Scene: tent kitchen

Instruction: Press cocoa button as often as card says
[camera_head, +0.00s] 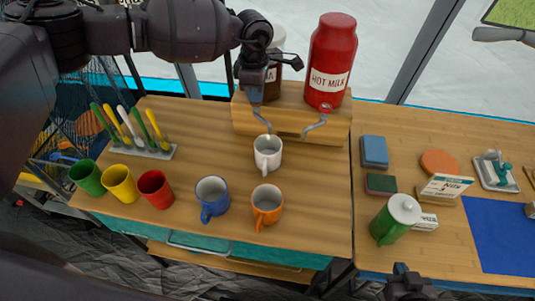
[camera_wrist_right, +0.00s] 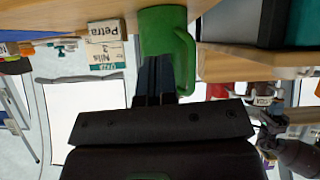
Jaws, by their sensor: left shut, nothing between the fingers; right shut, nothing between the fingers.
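The cocoa dispenser (camera_head: 271,82) is a dark jar on a wooden stand, its label partly hidden behind my left gripper. My left gripper (camera_head: 256,92) is shut and empty in front of the cocoa dispenser, above its spout; I cannot tell whether it touches the button, which is hidden. A white mug (camera_head: 267,154) stands upright below that spout. A card (camera_head: 446,187) stands on the right counter; in the right wrist view the card (camera_wrist_right: 105,43) appears upside down with the names Petra and Nils. My right gripper (camera_head: 408,284) is shut and empty at the front edge.
A red hot milk dispenser (camera_head: 331,62) stands right of the cocoa. Blue (camera_head: 212,197) and orange (camera_head: 266,204) mugs stand in front. Green, yellow and red cups (camera_head: 155,189) and a spoon rack (camera_head: 138,145) are at left.

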